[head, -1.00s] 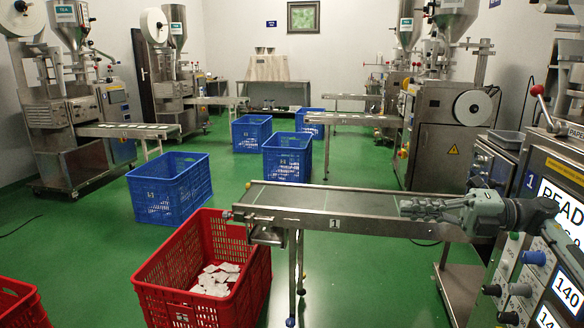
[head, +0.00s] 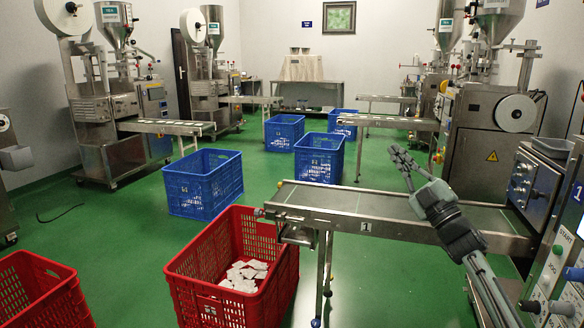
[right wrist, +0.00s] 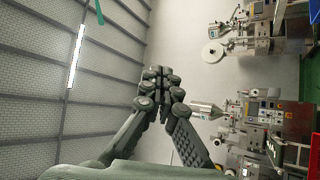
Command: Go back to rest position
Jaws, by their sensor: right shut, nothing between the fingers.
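My right gripper (head: 398,158) is raised in front of the conveyor marked 1 (head: 345,205) in the head view, its fingers pointing up and slightly left. It is shut and holds nothing. In the right wrist view the closed fingers (right wrist: 158,80) stand against the wall and ceiling, with machines sideways at the right. My left gripper is not in view.
A red crate (head: 205,286) with white teabags (head: 245,275) stands below the conveyor's left end. Another red crate (head: 45,300) is at the lower left. Several blue crates (head: 200,190) stand on the green floor. The control panel (head: 560,255) is at the right.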

